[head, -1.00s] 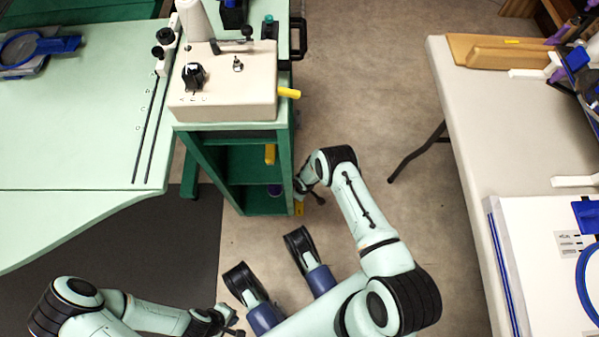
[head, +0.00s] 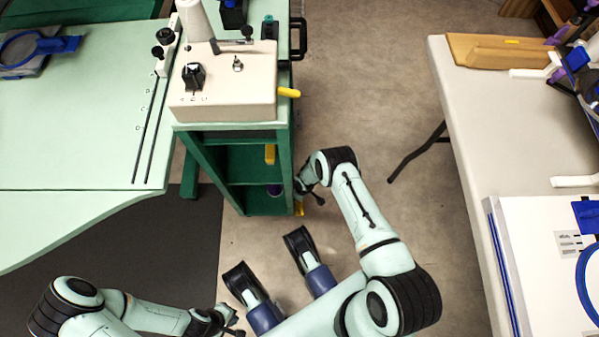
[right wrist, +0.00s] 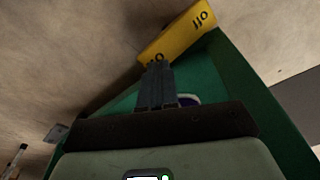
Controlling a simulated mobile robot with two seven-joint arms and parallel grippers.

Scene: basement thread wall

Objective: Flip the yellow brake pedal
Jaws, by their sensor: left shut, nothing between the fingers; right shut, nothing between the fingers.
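The yellow brake pedal (head: 299,209) sits low at the front right corner of the green cart, partly hidden by my right arm. In the right wrist view the pedal (right wrist: 178,33) is a tilted yellow bar. It reads "Off" at its upper right end, and lettering at its lower left end is partly covered. My right gripper (right wrist: 155,68) is shut, its fingertips at that lower left end, touching or very close; I cannot tell which. In the head view the right gripper (head: 312,192) is beside the pedal. My left gripper (head: 232,320) is shut and empty at the bottom.
The green cart (head: 222,178) carries a cream machine (head: 225,90) with a yellow lever (head: 289,92). A pale green table (head: 75,150) stands left. A light table (head: 510,130) stands right, with bare floor (head: 350,100) between it and the cart.

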